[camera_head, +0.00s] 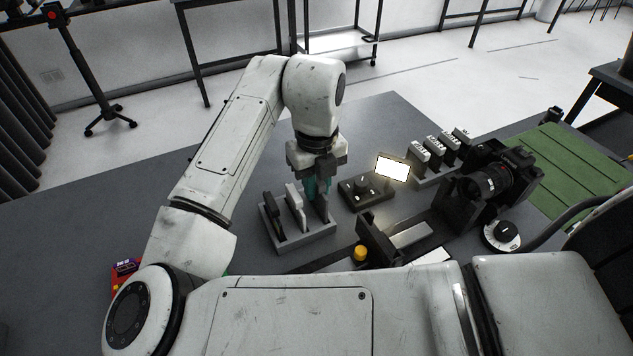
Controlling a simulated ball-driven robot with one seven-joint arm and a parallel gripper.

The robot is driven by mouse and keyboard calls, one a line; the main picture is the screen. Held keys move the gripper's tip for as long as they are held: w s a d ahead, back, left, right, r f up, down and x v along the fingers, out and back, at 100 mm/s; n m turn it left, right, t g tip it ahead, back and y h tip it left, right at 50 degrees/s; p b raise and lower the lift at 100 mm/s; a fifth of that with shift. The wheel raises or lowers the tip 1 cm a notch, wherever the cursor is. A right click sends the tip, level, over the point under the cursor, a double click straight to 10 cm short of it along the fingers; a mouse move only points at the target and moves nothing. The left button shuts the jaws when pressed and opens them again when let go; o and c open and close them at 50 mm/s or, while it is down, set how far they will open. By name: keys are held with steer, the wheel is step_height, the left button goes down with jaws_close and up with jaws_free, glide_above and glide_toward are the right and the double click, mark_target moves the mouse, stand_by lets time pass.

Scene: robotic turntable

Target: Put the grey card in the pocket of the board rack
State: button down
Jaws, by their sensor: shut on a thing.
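My gripper (317,188) points down over the right end of a light grey rack (308,240). Its teal fingers are shut on a dark grey card (321,209), which stands upright. The card's lower end is at the rack's right part; I cannot tell whether it is seated in a pocket or just above it. A dark card (272,216) and a whitish card (296,208) stand in the same rack to the left. My fingers hide part of the held card.
Right of the gripper are a dark control box (362,191) and a lit panel (393,168). A second rack (432,180) holds several white-topped modules. A camera (492,180), a round dial (502,235) and a yellow knob (360,253) stand further right and nearer. The table's left side is mostly clear.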

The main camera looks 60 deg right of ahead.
steer(key=shift+f+b, duration=0.8)
steer(key=shift+f, duration=0.25)
steer(key=c, duration=0.9)
jaws_free()
steer(key=shift+c, duration=0.2)
steer(key=shift+r, duration=0.15)
step_height(320, 180, up, 11)
steer(key=shift+f+p, duration=0.2)
steer(key=shift+p, duration=0.1)
